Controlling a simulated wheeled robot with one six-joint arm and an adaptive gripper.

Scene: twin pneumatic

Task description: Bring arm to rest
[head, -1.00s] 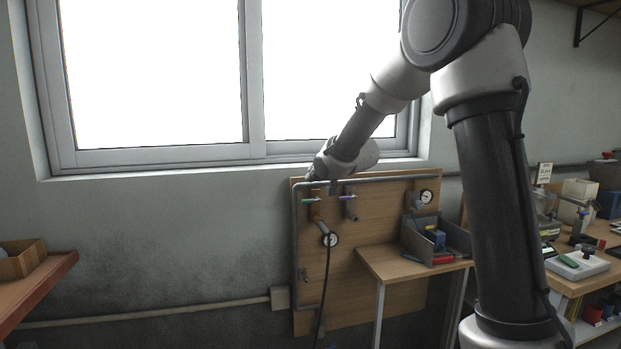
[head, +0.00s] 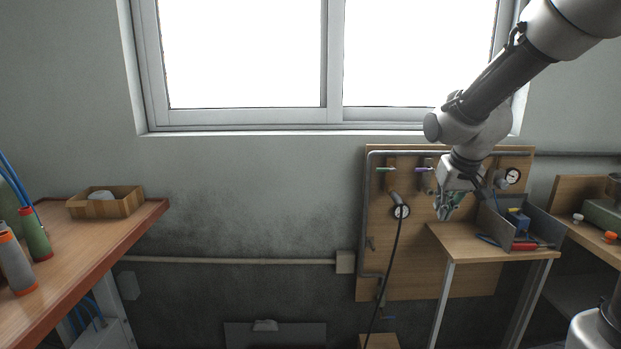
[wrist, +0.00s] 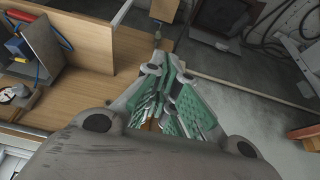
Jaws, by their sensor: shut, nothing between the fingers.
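My gripper (head: 447,208) points down in front of the wooden pneumatic panel, near the left edge of the small wooden bench. In the wrist view my gripper (wrist: 172,122) shows its green-padded fingers closed together with nothing between them. The bench top and the floor lie beyond the fingers there. My arm reaches in from the upper right in the head view.
The small bench (head: 462,240) holds a grey open bin (head: 537,222) with tools. A table (head: 120,225) with a wooden box stands at left. Open space lies between.

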